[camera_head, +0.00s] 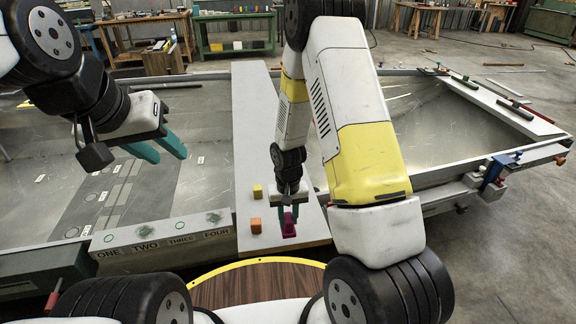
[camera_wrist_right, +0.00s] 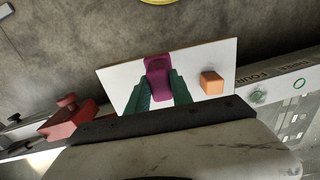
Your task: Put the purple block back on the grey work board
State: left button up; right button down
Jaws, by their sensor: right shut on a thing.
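The purple block (camera_head: 289,229) is between the green fingers of my right gripper (camera_head: 288,214), which is shut on it. It is over the near end of the grey work board (camera_head: 256,120), a long pale plank; I cannot tell whether it touches the board. In the right wrist view the purple block (camera_wrist_right: 157,80) stands upright in the picture between the fingertips (camera_wrist_right: 160,92), over the pale board (camera_wrist_right: 205,58). My left gripper (camera_head: 169,156) is open and empty, above the hull at left.
An orange cube (camera_head: 256,225) and a yellow cube (camera_head: 258,191) sit on the board left of my right gripper. A ledge lettered ONE to FOUR (camera_head: 165,241) adjoins the board's left side. A blue clamp (camera_head: 494,173) is on the right rim.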

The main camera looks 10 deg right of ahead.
jog(key=w+d, duration=0.2)
jog(key=w+d+f, duration=0.1)
jog(key=w+d, duration=0.1)
jog(key=w, duration=0.1)
jog(key=w+d, duration=0.3)
jog(key=shift+w+f, duration=0.2)
jog(key=shift+f, duration=1.55)
jog(key=c, duration=1.1)
grip_release()
jog(key=shift+f, duration=0.1)
